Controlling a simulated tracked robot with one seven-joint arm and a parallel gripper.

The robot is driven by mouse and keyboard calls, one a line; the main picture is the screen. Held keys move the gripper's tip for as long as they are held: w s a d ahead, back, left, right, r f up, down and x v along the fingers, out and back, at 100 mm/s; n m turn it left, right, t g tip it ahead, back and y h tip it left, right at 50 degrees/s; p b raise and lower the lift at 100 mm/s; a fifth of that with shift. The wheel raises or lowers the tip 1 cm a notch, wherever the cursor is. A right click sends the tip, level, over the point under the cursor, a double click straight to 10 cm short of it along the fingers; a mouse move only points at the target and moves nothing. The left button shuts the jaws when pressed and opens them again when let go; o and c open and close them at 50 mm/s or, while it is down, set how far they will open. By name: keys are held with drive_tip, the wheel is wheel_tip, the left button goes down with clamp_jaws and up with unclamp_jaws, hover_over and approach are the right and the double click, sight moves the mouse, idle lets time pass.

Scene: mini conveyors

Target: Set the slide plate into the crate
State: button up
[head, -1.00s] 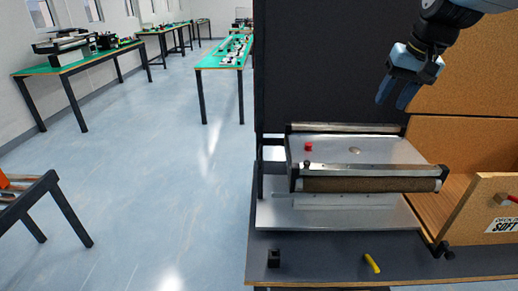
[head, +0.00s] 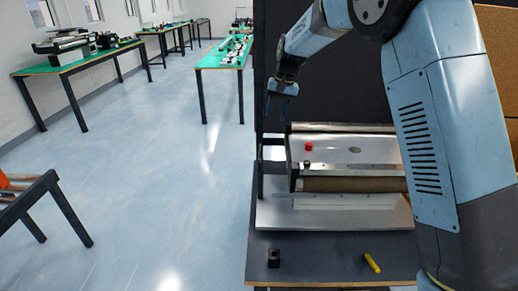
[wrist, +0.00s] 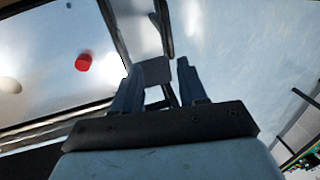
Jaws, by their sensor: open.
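My gripper (head: 281,108) hangs open above the left end of the mini conveyor (head: 340,185). In the wrist view its two fingers (wrist: 160,78) are spread. A small dark grey square piece (wrist: 151,70) appears between or beyond them beside the conveyor's edge; I cannot tell whether it is the slide plate or part of the frame. No contact with it is clear. The conveyor's flat grey top carries a red cylinder (head: 309,146) and a pale disc (head: 355,150).
A small black block (head: 274,258) and a yellow piece (head: 372,263) lie on the dark bench front (head: 320,265). A dark panel (head: 350,85) stands behind the conveyor. Floor (head: 180,180) to the left is open. Green-topped tables (head: 220,55) stand farther back.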

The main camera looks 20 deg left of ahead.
sight(261, 152)
drive_tip(key=x, duration=0.5)
drive_tip(key=a+x, duration=0.1)
drive_tip(key=x, duration=1)
drive_tip(key=shift+w+a+r, duration=0.1)
drive_tip(key=shift+a+r, duration=0.05)
drive_tip(key=shift+a, duration=0.15)
drive_tip(key=shift+c, duration=0.2)
clamp_jaws()
